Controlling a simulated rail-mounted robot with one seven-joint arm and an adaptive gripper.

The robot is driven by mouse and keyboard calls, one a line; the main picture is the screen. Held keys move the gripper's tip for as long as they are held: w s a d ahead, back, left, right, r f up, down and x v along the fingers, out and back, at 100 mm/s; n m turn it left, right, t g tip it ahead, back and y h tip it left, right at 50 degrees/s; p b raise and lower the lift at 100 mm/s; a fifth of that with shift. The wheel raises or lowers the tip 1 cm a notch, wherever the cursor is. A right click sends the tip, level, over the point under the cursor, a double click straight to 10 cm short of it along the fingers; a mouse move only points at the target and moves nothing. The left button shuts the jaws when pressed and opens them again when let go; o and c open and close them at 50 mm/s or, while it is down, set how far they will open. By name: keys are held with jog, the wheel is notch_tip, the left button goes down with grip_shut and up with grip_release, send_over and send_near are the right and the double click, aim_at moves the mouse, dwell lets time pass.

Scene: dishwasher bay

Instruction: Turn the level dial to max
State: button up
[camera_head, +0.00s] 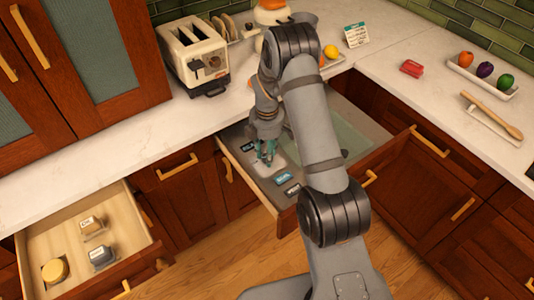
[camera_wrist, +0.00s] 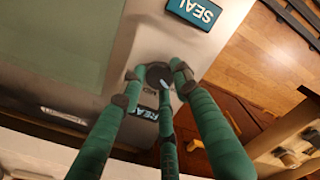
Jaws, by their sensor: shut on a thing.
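The dial (camera_wrist: 154,72) is a small dark round knob with a pale pointer mark, set on a grey panel (camera_wrist: 140,37) in the wrist view. My gripper (camera_wrist: 159,76) has its green fingertips closed around the dial. In the head view my gripper (camera_head: 266,158) reaches down onto the panel in the pulled-out drawer unit (camera_head: 262,187), and the dial is hidden there. A darker label (camera_wrist: 143,112) is partly covered by my fingers. The scale and the dial's exact setting cannot be read.
An open wooden drawer (camera_head: 85,212) holding small containers is at the lower left. A toaster (camera_head: 195,58) stands on the counter behind. A red item (camera_head: 412,68) and a tray of vegetables (camera_head: 482,76) are on the right counter. Open wood floor (camera_head: 215,255) lies in front.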

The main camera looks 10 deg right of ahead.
jog(key=c, duration=0.4)
jog(key=shift+c, duration=0.2)
jog(key=shift+m+b, duration=0.35)
jog(key=shift+m, duration=0.05)
jog(key=m+b, duration=0.3)
jog(key=m, duration=0.1)
jog(key=shift+f+m, duration=0.15)
jog(key=shift+m, duration=0.15)
jog(key=m+b, duration=0.3)
jog(key=m, duration=0.3)
jog(key=shift+b, duration=0.35)
jog(key=m+b, duration=0.3)
jog(key=m, duration=0.3)
jog(key=shift+m, duration=0.4)
jog(key=m+b, duration=0.2)
jog(key=m, duration=0.3)
jog(key=shift+m+b, duration=0.3)
jog(key=shift+b, duration=0.05)
jog(key=shift+r, duration=0.2)
